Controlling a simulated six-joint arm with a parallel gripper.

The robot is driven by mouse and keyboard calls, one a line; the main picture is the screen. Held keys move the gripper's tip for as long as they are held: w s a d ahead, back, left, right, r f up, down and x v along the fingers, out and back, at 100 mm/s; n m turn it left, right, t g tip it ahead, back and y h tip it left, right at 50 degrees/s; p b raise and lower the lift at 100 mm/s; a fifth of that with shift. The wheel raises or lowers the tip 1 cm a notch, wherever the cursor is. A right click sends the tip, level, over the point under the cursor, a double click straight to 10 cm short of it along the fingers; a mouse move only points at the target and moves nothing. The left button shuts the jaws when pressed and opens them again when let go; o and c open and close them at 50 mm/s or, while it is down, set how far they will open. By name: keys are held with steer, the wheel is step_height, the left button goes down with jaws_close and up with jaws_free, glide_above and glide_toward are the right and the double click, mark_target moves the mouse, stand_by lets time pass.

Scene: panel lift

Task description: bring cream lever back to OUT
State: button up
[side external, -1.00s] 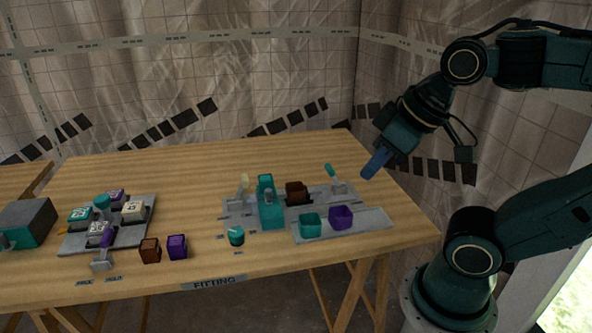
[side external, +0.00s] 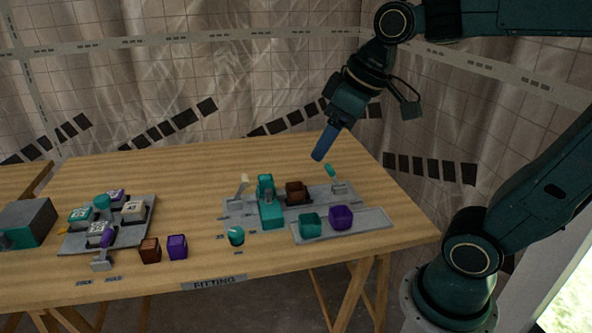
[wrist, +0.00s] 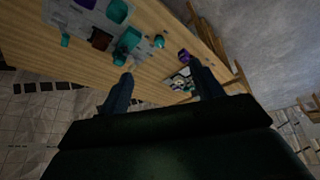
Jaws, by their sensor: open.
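The cream lever (side external: 243,181) stands on the left of the grey panel (side external: 240,207) in the side view, its cream tip up. I cannot read its labels or tell its exact position. My gripper (side external: 318,157) is above the back right of the panel, well right of the cream lever and apart from everything. In the wrist view my gripper (wrist: 162,82) shows two spread fingers with nothing between them. The cream lever is hard to make out there, near the left finger.
A teal block (side external: 271,212), a brown block (side external: 296,192) and a teal-tipped lever (side external: 331,171) share the panel. A tray (side external: 370,224) with teal and purple cups lies in front. A teal knob (side external: 236,236) is nearer the edge. A second panel (side external: 75,243) stands left.

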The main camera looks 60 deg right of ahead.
steer(key=w+d+n, duration=0.2)
steer(key=w, duration=0.6)
steer(key=n+g+y, duration=0.2)
steer(key=n+y, duration=0.1)
steer(key=n, duration=0.2)
glide_above(245, 177)
steer(key=s+d, duration=0.3)
step_height(245, 177, down, 16)
steer(key=shift+s+f, duration=0.15)
steer(key=shift+f, duration=0.05)
steer(key=shift+f, duration=0.15)
steer(key=x, duration=1.3)
steer(key=shift+f, duration=0.2)
steer(key=shift+w, duration=0.25)
steer(key=c, duration=1.4)
